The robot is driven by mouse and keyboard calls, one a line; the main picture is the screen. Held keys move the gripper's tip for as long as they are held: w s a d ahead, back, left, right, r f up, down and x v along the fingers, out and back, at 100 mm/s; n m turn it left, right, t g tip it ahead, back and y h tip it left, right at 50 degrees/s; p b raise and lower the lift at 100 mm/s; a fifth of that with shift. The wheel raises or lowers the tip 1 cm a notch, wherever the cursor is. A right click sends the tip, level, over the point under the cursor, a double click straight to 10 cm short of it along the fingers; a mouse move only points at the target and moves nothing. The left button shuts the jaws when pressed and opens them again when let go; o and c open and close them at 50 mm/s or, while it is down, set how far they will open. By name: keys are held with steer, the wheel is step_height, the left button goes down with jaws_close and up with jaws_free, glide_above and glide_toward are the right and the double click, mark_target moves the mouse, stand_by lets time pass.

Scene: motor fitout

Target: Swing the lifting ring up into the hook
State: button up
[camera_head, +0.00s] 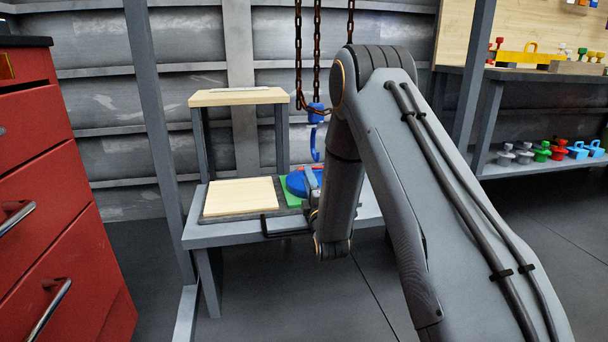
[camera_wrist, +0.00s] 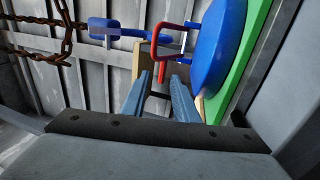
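The blue hook (camera_head: 316,142) hangs from a rusty chain above the low bench; in the wrist view the hook (camera_wrist: 104,29) lies at upper left. The red lifting ring (camera_wrist: 156,42) is a U-shaped loop beside the domed face of a blue round body (camera_wrist: 218,50). In the wrist view the ring is close to the hook's end; I cannot tell whether they touch. The blue body (camera_head: 301,183) sits on a green plate (camera_wrist: 256,62). My gripper (camera_wrist: 162,82) is open, its fingers apart and pointing toward the ring. In the head view my arm hides most of this area.
A pale wooden board (camera_head: 240,197) lies on the low bench (camera_head: 225,235), with a raised wooden shelf (camera_head: 238,97) behind. The chain (camera_head: 298,50) hangs close by. A red drawer cabinet (camera_head: 60,190) stands left; a rack with coloured parts (camera_head: 540,165) stands right.

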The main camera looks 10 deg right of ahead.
steer(key=b+x, duration=0.2)
steer(key=x, duration=0.5)
steer(key=shift+f, duration=0.2)
jaws_close()
